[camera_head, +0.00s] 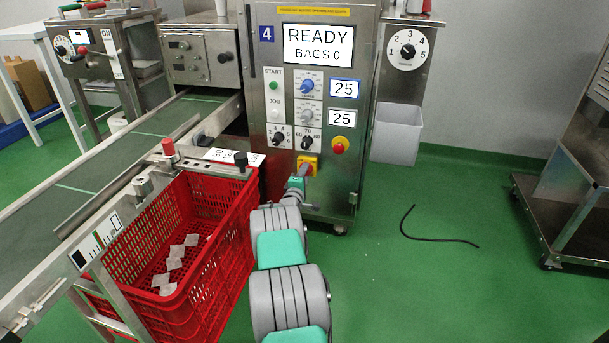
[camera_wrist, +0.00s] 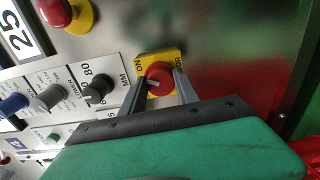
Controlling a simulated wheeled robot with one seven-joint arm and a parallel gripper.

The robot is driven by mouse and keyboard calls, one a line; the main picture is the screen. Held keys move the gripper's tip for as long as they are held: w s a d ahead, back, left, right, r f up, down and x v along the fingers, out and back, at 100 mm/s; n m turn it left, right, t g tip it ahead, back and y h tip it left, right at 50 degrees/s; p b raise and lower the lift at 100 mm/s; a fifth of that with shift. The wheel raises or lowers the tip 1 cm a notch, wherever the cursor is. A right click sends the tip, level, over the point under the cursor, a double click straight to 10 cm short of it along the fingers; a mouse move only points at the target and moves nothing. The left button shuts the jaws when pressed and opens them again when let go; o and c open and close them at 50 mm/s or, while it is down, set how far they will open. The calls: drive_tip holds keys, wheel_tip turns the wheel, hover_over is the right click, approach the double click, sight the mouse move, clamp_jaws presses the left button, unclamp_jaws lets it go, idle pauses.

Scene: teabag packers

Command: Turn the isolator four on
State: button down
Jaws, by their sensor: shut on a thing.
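The isolator of machine four is a red rotary knob on a yellow plate (camera_head: 313,160), low on the steel control cabinet marked 4 (camera_head: 267,34). In the wrist view the red knob (camera_wrist: 159,78) sits between my two fingers, with ON and another partly readable label on the yellow plate (camera_wrist: 146,59). My gripper (camera_wrist: 160,88) is shut on the knob. In the head view my gripper (camera_head: 303,180) is at the plate and hides part of the knob. The display (camera_head: 318,43) reads READY, BAGS 0.
A red emergency button (camera_head: 339,148) sits right of the isolator. Dials and START and JOG buttons are above. A red crate (camera_head: 240,215) with several teabags stands left of my arm, beside the conveyor (camera_head: 120,165). A black hose (camera_head: 430,238) lies on the floor at right.

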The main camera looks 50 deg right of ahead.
drive_tip(key=shift+m, duration=1.7)
drive_tip(key=c, duration=0.9)
unclamp_jaws()
drive_tip(key=p+v, duration=0.3)
drive_tip(key=v, duration=0.4)
drive_tip(key=shift+s+a, duration=0.2)
drive_tip(key=shift+a, duration=0.15)
